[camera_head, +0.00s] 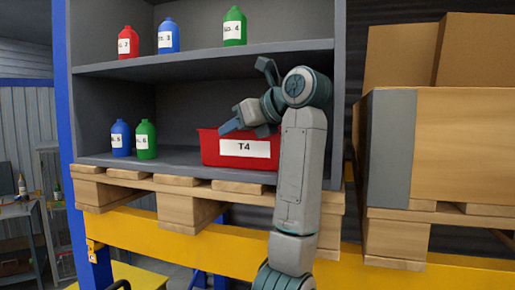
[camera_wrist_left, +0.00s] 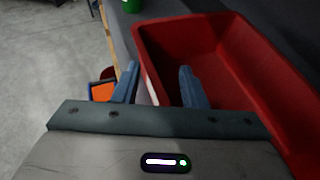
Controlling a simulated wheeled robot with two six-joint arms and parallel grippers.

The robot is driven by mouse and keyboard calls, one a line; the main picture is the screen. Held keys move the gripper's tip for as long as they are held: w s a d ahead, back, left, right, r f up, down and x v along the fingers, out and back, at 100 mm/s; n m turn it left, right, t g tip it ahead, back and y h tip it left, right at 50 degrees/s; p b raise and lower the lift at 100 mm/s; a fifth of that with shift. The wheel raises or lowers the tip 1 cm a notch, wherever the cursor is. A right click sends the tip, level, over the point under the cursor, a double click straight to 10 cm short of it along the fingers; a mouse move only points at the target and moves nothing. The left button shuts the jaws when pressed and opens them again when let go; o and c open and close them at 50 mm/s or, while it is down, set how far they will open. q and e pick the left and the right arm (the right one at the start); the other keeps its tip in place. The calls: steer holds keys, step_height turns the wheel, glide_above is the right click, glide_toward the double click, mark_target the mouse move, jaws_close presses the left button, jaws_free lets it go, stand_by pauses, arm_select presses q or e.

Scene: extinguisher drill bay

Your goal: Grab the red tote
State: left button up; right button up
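The red tote (camera_head: 212,150) with a white "T4" label sits on the lower grey shelf, at its right part. It is open on top and looks empty in the left wrist view (camera_wrist_left: 225,55). My left gripper (camera_head: 241,124) is at the tote's front rim in the head view. In the left wrist view my left gripper (camera_wrist_left: 158,78) is open, with one blue finger outside the labelled wall and the other inside the tote. Gaps show between the fingers and the wall. My left arm hides the tote's right end in the head view. My right gripper is not in view.
A blue bottle (camera_head: 120,138) and a green bottle (camera_head: 146,139) stand left of the tote on the lower shelf (camera_head: 185,158). The upper shelf (camera_head: 200,60) above holds several bottles. A pallet with cardboard boxes (camera_head: 460,150) stands to the right.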

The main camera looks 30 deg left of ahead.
arm_select(q)
steer(key=shift+s+r, duration=0.15)
steer(key=shift+s, duration=0.15)
steer(key=shift+w+d, duration=0.15)
steer(key=shift+w, duration=0.05)
jaws_close()
steer(key=shift+s, duration=0.1)
stand_by(0.8)
